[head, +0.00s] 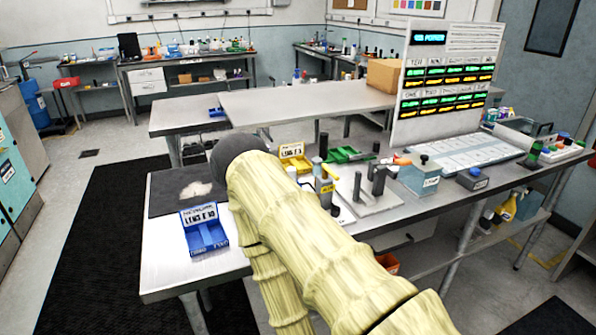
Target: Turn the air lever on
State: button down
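A small upright fixture with a yellow lever-like part (328,172) stands on the workbench, just right of my sleeved arm. It may be the air lever, but its label is too small to read and I cannot tell its position. My arm, in a pale yellow sleeve, crosses the front of the bench and hides part of the area beside the fixture. My gripper does not show in the head view, so I cannot see what it holds or touches.
On the bench (165,265) stand a blue bin (203,230), a yellow bin (293,157), a green tray (347,155), a grey plate with dark posts (365,198) and a teal box (420,175). A large display board (440,120) rises behind. The bench's front left corner is clear.

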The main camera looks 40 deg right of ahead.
aim_at(326, 169)
jog(key=u, duration=1.15)
jog(key=k, duration=0.95)
jog(key=z, duration=1.55)
jog(key=i, duration=0.3)
jog(key=z, duration=0.1)
